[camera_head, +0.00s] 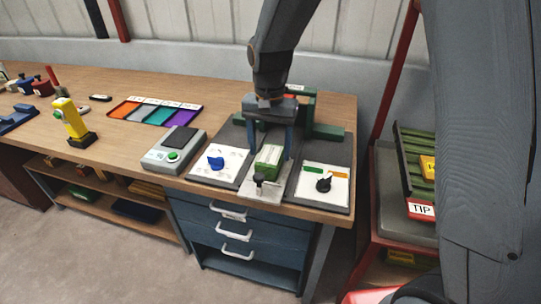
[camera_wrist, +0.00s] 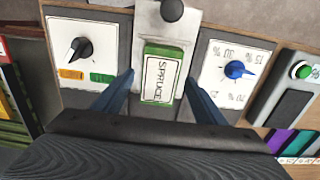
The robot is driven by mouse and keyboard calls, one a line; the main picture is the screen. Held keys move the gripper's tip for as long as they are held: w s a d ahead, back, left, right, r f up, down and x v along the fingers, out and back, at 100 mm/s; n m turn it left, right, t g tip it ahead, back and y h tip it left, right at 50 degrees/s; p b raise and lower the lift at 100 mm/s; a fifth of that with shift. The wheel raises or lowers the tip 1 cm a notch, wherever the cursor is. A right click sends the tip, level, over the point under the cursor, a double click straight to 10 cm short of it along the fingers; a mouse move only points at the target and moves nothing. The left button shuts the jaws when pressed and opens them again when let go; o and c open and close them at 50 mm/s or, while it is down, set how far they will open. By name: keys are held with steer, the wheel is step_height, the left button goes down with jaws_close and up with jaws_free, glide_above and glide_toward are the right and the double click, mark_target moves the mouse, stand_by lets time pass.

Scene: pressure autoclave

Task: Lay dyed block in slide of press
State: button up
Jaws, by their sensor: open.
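A green block (camera_head: 268,158) with a white face lies on the pale slide plate (camera_head: 258,190) of the press (camera_head: 300,115). My gripper (camera_head: 268,150) is directly over the block, with one blue finger on each side. In the wrist view my gripper (camera_wrist: 160,73) is open, with visible gaps between both fingers and the block. My arm and gripper hide part of the press behind.
Beside the slide are a blue-knob dial panel (camera_head: 218,163) and a black-knob panel (camera_head: 322,183). A grey device with a green button (camera_head: 172,155), a colour tray (camera_head: 155,112) and a yellow instrument (camera_head: 70,118) stand left. A red rack (camera_head: 380,90) stands right. The table's front middle is clear.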

mark_target(270, 155)
step_height(270, 155, up, 9)
steer(key=b, duration=0.2)
steer(key=s+d+f+n, duration=0.1)
steer(key=s+d+f, duration=0.2)
steer(key=s+d, duration=0.2)
steer(key=s+d+f+n, duration=0.1)
steer(key=s+d+f, duration=0.2)
steer(key=s+d, duration=0.2)
steer(key=s+d+f+n+t, duration=0.1)
steer(key=s+d+f+n, duration=0.1)
steer(key=s+d+f, duration=0.2)
steer(key=shift+s+d, duration=0.6)
steer(key=shift+s, duration=0.05)
